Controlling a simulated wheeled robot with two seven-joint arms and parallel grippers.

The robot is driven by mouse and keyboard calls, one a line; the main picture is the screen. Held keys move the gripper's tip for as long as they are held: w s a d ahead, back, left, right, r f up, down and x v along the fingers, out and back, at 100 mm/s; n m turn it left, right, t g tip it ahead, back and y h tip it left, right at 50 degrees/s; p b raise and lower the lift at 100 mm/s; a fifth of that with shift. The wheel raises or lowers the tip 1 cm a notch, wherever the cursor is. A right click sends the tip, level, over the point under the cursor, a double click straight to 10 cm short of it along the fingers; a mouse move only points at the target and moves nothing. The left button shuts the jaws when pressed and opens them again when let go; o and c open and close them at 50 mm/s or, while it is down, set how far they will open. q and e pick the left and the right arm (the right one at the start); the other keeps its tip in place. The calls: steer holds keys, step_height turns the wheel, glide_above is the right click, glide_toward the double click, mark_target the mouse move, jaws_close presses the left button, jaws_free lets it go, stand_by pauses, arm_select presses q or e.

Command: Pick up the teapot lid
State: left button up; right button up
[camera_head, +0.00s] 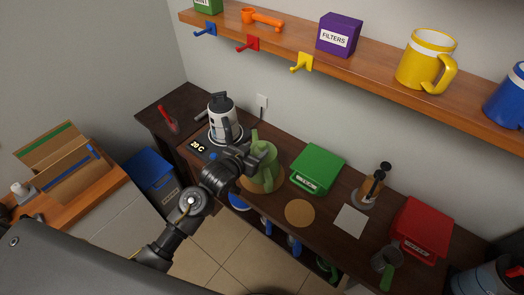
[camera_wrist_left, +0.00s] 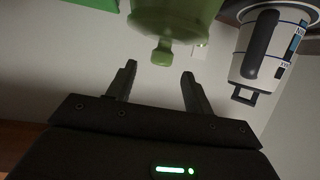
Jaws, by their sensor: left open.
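The green teapot (camera_head: 266,173) stands on a round cork mat (camera_head: 250,186) on the dark counter. In the head view my left gripper (camera_head: 258,154) is at its upper part and hides much of its top, so the lid cannot be made out there. In the left wrist view the green teapot lid (camera_wrist_left: 165,18) shows at the top, with its knob (camera_wrist_left: 162,52) pointing down in the picture. My left gripper (camera_wrist_left: 158,76) is open and empty. The knob is in line with the gap between its fingers, apart from both. My right gripper is not in view.
A white and black kettle (camera_head: 224,118) stands left of the teapot, and also shows in the left wrist view (camera_wrist_left: 285,45). A green box (camera_head: 317,168) stands close on the right. A bare cork mat (camera_head: 299,212) lies in front. A shelf (camera_head: 375,65) runs above.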

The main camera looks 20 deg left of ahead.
mark_target(259, 146)
arm_select(q)
steer(key=shift+w+d+f, duration=0.1)
steer(key=shift+w+f, duration=0.05)
steer(key=shift+w, duration=0.1)
steer(key=shift+w+p, duration=0.35)
steer(key=shift+w, duration=0.05)
steer(key=p+x, duration=0.1)
steer(key=x, duration=0.2)
steer(key=shift+w+f, duration=0.2)
steer(key=shift+f, duration=0.05)
steer(key=shift+w+d+f, duration=0.15)
steer(key=shift+w+f, duration=0.1)
steer(key=shift+w, duration=0.05)
steer(key=c, duration=1.1)
steer(key=shift+o, duration=0.2)
steer(key=shift+r, duration=0.1)
